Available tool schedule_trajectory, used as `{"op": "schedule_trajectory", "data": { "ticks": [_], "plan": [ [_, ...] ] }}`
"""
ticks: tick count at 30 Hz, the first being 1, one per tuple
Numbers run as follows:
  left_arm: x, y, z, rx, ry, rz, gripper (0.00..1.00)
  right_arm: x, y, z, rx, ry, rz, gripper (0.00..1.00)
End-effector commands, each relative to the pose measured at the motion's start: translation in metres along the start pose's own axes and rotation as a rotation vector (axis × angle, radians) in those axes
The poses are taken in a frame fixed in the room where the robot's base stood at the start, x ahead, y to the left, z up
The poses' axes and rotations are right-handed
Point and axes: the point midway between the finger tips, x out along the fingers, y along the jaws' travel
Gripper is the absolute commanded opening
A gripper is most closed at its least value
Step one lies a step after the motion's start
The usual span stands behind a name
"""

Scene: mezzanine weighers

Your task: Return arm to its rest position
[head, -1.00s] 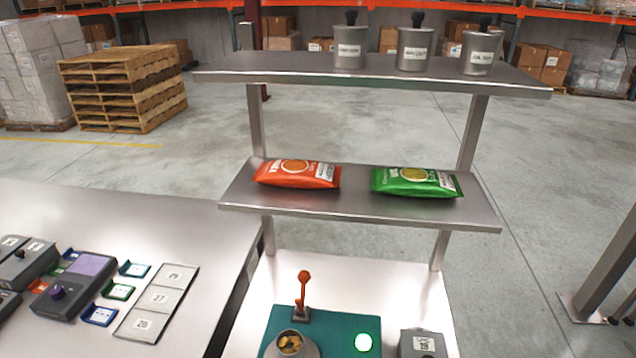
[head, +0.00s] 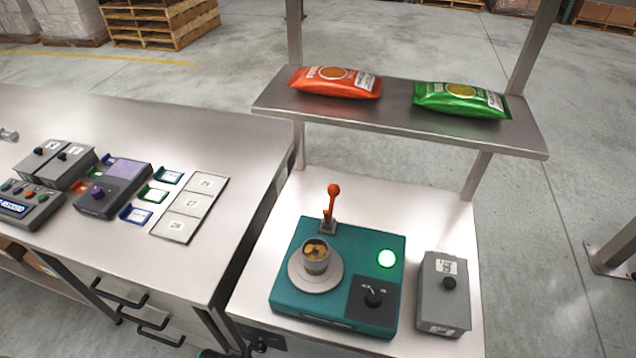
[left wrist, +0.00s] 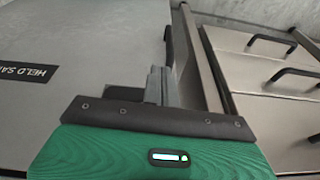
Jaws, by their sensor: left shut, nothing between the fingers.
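My left gripper (left wrist: 157,84) shows in the left wrist view. Its grey fingers are together with nothing between them, beyond the dark edge of its green body. It is beside a grey surface with a dark label reading "HELD SA…" (left wrist: 24,74), the rest cut off. Drawers with dark handles (left wrist: 265,70) are to its right. I cannot make out either gripper clearly in the head view. My right gripper is out of sight.
A teal weigher (head: 345,310) holds a metal cup (head: 316,258) on its round pan; its green lamp (head: 388,259) is lit. A grey box (head: 445,300) stands right of it. Orange (head: 335,82) and green (head: 460,99) packets lie on the shelf above. The left bench (head: 150,120) holds several devices.

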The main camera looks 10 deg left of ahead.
Motion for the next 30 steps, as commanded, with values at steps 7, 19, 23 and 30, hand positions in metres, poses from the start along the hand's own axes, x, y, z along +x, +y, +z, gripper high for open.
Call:
{"op": "schedule_trajectory", "data": {
  "ticks": [7,19,23,30],
  "plan": [
    [0.130,0.005,0.061,0.007,-0.047,0.005,0.00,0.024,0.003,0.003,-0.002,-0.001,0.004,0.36],
    [0.274,0.011,0.199,0.023,-0.113,0.013,0.00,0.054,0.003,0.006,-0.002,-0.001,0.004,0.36],
    [0.301,0.011,0.247,0.027,-0.131,0.014,0.00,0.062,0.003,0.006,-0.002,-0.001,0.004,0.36],
    [0.321,0.011,0.302,0.034,-0.150,0.015,0.00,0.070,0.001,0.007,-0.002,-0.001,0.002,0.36]
  ]
}}
